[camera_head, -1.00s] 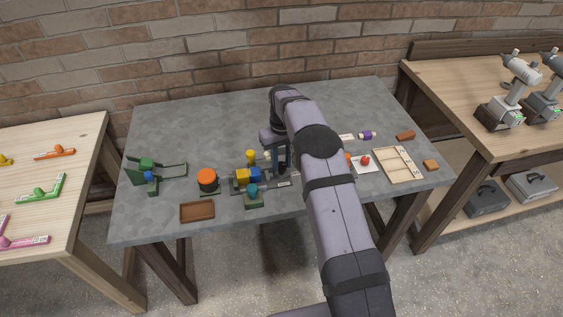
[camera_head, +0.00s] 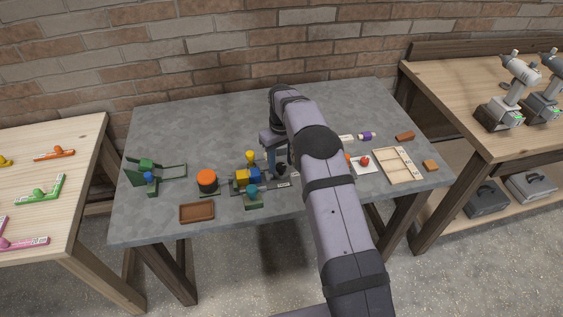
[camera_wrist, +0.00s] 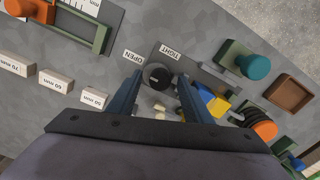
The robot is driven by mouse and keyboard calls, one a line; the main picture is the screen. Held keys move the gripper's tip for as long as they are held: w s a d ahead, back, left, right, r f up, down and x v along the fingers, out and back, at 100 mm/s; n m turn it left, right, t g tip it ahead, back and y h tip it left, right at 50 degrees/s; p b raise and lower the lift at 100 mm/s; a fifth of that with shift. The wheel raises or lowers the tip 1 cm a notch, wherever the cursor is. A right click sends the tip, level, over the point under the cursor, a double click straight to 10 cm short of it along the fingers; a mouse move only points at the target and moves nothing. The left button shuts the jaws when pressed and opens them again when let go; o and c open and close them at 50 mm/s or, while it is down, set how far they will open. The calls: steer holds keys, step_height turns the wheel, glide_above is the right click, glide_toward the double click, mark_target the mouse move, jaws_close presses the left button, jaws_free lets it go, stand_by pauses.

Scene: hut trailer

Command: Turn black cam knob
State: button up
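The black cam knob (camera_wrist: 156,74) is a round dark knob on a grey plate in the wrist view. It sits between the labels OPEN (camera_wrist: 133,56) and TIGHT (camera_wrist: 170,51). My gripper (camera_wrist: 160,80) is open, with one blue-grey finger on each side of the knob. A gap shows between the knob and each finger, and I cannot tell the height of the fingertips over it. In the head view my gripper (camera_head: 276,162) is low over the middle of the grey table, and my arm hides part of that area.
Yellow and blue blocks (camera_head: 247,177) and a green fixture with a teal knob (camera_head: 252,195) stand close by on the left. Farther left are an orange-topped cylinder (camera_head: 207,178) and a brown tray (camera_head: 197,212). White labelled blocks (camera_wrist: 56,80) lie left in the wrist view. The table's back is clear.

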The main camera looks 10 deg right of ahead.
mark_target(282, 168)
steer(key=shift+r+b, duration=0.95)
steer(key=shift+r, duration=2.65)
steer(key=shift+s, duration=0.15)
steer(key=s+f+m, duration=0.1)
steer(key=s+m, duration=0.2)
steer(key=s, duration=3.2)
steer(key=shift+s+a+m, duration=0.2)
steer(key=shift+a+m, duration=0.1)
steer(key=shift+m, duration=0.1)
